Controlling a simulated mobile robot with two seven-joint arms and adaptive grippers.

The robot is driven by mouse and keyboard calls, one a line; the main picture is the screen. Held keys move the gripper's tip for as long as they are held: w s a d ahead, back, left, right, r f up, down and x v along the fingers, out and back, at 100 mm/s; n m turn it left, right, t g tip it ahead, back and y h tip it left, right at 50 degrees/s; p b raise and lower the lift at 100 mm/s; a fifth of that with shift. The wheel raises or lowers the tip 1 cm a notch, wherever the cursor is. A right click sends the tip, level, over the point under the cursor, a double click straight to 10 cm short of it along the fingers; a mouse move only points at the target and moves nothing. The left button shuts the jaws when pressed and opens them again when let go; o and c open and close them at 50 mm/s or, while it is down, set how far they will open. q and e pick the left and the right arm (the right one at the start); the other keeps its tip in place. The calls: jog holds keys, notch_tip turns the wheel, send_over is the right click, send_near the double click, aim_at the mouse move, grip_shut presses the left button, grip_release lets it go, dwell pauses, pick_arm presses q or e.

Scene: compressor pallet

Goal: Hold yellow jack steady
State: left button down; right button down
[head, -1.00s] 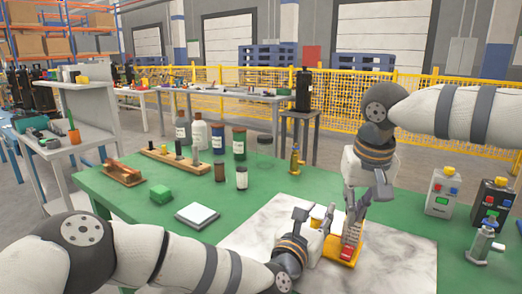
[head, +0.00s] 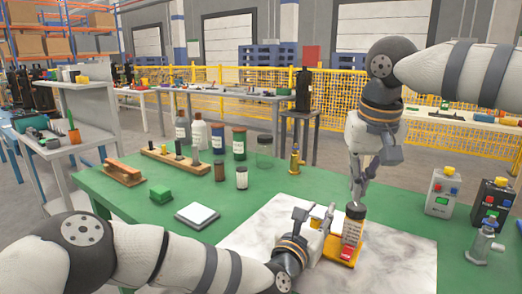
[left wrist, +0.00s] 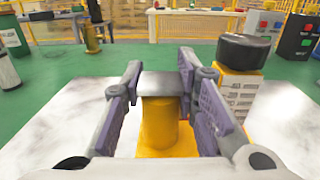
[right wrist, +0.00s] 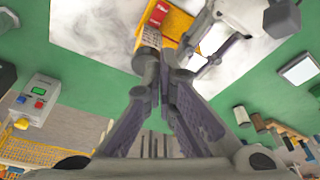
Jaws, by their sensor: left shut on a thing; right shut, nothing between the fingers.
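The bottle's black cap (head: 356,211) shows clearly. My left gripper (head: 324,222) is shut on the yellow jack. In the left wrist view its fingers flank the jack's yellow post (left wrist: 165,125), which has a grey top plate, and the capped bottle (left wrist: 238,75) is to the right. My right gripper (head: 358,198) is shut and empty, pointing down just above the cap. Its closed fingers (right wrist: 163,65) partly hide the bottle in the right wrist view.
The marbled board (head: 270,235) lies on the green table (head: 130,193). Two button boxes (head: 442,192) and a grey metal fitting (head: 484,243) stand at the right.

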aim_at(356, 210)
jog(key=shift+f, duration=0.2)
jog(key=d+f, duration=0.3)
jog(key=f, duration=0.3)
jog(key=shift+w+d, duration=0.2)
jog(key=shift+d, duration=0.05)
jog(key=shift+f, duration=0.1)
dwell(0.4)
jog(key=shift+a, duration=0.2)
jog(key=shift+w+a, duration=0.15)
jog(key=shift+a, duration=1.3)
